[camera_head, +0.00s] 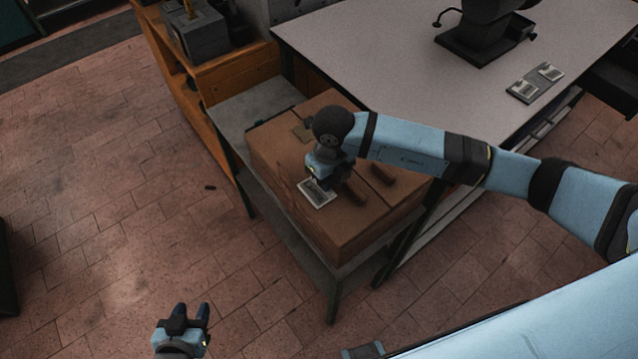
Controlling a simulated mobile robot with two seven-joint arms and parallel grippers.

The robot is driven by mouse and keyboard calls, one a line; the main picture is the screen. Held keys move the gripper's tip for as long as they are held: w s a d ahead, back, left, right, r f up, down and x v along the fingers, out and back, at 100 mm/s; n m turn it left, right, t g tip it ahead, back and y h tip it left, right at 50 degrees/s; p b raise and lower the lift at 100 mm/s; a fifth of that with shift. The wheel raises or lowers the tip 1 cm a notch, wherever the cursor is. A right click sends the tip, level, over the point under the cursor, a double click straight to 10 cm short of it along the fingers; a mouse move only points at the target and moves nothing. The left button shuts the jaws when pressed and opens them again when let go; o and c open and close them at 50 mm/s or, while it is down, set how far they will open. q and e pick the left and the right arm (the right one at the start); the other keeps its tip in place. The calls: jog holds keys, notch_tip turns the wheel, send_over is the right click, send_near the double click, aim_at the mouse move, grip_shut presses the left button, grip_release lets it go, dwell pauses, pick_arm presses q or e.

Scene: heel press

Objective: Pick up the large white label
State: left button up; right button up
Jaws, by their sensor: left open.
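A white label (312,195) with dark print lies flat on top of a brown cardboard box (290,215), near its front-left edge. My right gripper (326,178) is over the box top, right at the label's far edge. Its wrist hides part of the label, and its fingertips do not show clearly, so I cannot tell whether it touches the label. My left gripper (188,312) is open and empty, low at the bottom left over the tiled floor, well away from the box.
Brown pieces (381,175) lie on the box beside my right gripper. The box stands on a grey low table (250,105). A white worktable (380,55) behind holds a dark machine (485,35) and a dark tray (534,84) with two pale cards. The left floor is mostly clear.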

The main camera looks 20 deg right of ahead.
jog(key=shift+f, duration=0.5)
grip_shut()
notch_tip(320, 180, up, 23)
jog(key=b, duration=0.1)
dwell(0.6)
